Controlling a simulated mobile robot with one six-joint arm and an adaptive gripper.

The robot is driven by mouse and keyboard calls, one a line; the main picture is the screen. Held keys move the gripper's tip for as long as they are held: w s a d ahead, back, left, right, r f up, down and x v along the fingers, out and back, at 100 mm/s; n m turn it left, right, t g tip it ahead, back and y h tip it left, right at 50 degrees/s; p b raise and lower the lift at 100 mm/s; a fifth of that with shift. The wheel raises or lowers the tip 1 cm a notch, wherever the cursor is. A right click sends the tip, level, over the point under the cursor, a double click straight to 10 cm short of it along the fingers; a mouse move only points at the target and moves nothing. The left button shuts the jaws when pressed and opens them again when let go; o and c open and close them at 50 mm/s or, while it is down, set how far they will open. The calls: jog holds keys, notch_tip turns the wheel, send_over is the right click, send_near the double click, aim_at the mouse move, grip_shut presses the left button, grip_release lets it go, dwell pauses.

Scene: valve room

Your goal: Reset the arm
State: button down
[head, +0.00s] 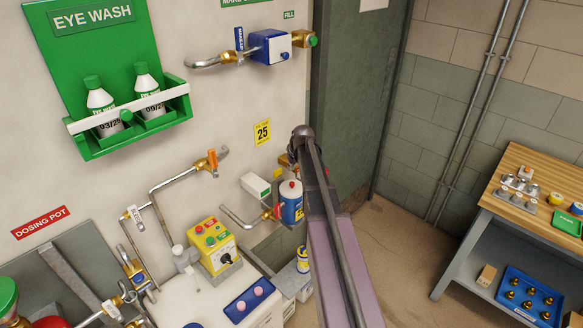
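My arm rises from the bottom centre of the head view, a pale purple link with a dark bar along it and a dark rounded joint at its top. No gripper fingers show, so I cannot see whether my gripper is open or holds anything. The arm stands in front of the wall and the dark green door panel (352,95). It hides part of the pipework beside the blue and white canister (291,205).
A green eye wash station (100,35) with two bottles hangs at left. A yellow control box (212,245) sits below it. Pipes and valves line the wall. At right stands a wood-topped bench (540,170) with a blue tray (512,310) on its shelf. Brown floor (400,250) is open between.

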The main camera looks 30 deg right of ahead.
aim_at(292, 182)
jog(key=shift+f+b, duration=2.85)
jog(key=shift+r, duration=0.2)
jog(key=shift+r+p, duration=3.35)
jog(key=shift+p, duration=0.2)
jog(key=s+a+f+m+g, duration=0.1)
jog(key=s+a+g, duration=0.3)
jog(key=s+a, duration=2)
jog(key=shift+s+a+f+g, duration=0.15)
jog(key=shift+s+f+g, duration=0.25)
jog(key=shift+s, duration=0.75)
